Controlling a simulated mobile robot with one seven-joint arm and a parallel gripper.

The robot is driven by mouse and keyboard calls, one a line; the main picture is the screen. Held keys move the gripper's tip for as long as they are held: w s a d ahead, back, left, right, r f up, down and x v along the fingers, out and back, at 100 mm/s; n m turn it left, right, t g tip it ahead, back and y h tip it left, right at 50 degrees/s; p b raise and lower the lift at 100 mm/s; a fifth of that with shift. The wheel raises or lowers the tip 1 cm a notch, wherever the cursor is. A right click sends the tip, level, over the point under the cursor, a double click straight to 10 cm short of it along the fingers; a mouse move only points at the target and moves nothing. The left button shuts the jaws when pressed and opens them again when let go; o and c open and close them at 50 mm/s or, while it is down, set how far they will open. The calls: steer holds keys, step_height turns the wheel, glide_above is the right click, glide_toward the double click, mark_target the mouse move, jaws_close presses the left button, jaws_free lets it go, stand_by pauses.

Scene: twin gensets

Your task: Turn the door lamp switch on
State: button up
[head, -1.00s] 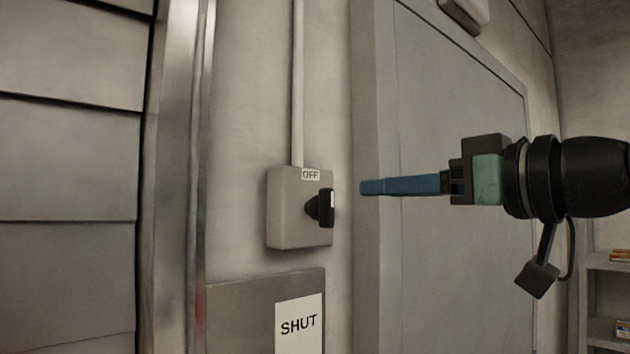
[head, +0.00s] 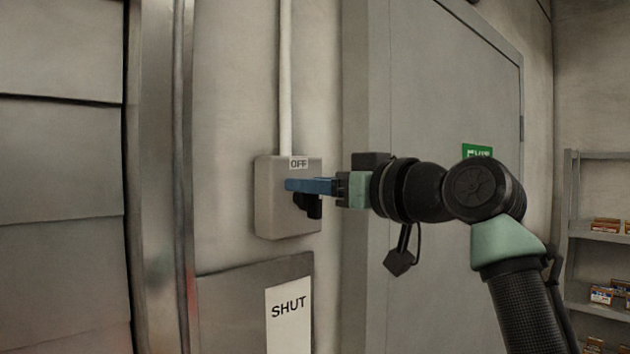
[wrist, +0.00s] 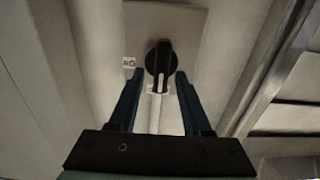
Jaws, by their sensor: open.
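The lamp switch is a pale grey box (head: 275,222) on the wall with a black rotary knob (head: 313,208). An OFF label (head: 299,163) sits above the knob. In the wrist view the knob (wrist: 160,58) has a white pointer line towards a label at its lower end, and an ON label (wrist: 128,62) is at its left. My gripper (head: 291,185) has its blue fingers at the knob, covering its upper part in the head view. In the wrist view the open fingers (wrist: 159,74) lie on either side of the knob's lower end. I cannot tell whether they touch it.
A conduit (head: 285,90) runs up from the box. Below it is a metal panel with a SHUT sign (head: 289,312). A grey door (head: 430,100) is behind my arm, and shelves (head: 597,240) with small boxes stand at the right.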

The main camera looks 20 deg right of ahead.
jaws_close()
steer(key=shift+m, duration=0.3)
steer(key=m+p, duration=0.1)
steer(key=m, duration=0.2)
steer(key=shift+w+d+p, duration=0.1)
steer(key=shift+d+p, duration=0.2)
steer(key=shift+p, duration=0.1)
steer(key=shift+w+d+f+m+p, duration=0.1)
steer(key=shift+d+f+m+p, duration=0.2)
steer(key=shift+m+p, duration=1.35)
steer(key=shift+w+d+f+m+p, duration=0.1)
steer(key=shift+d+f+m, duration=0.2)
steer(key=shift+m, duration=2.8)
steer(key=shift+d+f+m+p, duration=0.15)
steer(key=shift+f+m+p, duration=0.5)
steer(key=shift+m, duration=1.7)
steer(key=shift+r, duration=0.2)
jaws_free()
